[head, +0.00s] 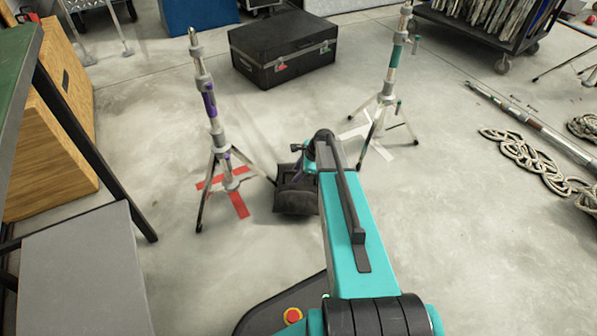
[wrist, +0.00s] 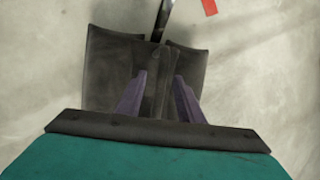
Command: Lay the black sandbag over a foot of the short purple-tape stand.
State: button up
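The black sandbag (head: 296,201) is at the foot end of the short purple-tape stand (head: 211,110), low over the floor. In the wrist view the sandbag (wrist: 110,65) shows two lobes with a raised middle strip between them. A dark stand foot (wrist: 164,15) runs in from the top and meets the bag at its middle; whether the bag rests on it is hidden. My gripper (wrist: 160,76) has its two purple fingers on either side of the middle strip, apparently closed against it. In the head view my arm partly hides the gripper and bag.
Red tape (head: 238,203) marks the floor under the purple-tape stand. A green-tape stand (head: 388,85) stands to the right on white tape. A black case (head: 283,50) lies behind. Rope (head: 525,160) and a metal pole (head: 535,122) lie at the right. A grey-topped box (head: 85,270) is at lower left.

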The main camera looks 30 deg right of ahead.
jog(key=p+v, duration=0.5)
jog(key=v, duration=0.9)
jog(key=shift+p, duration=0.3)
jog(key=shift+r, duration=0.1)
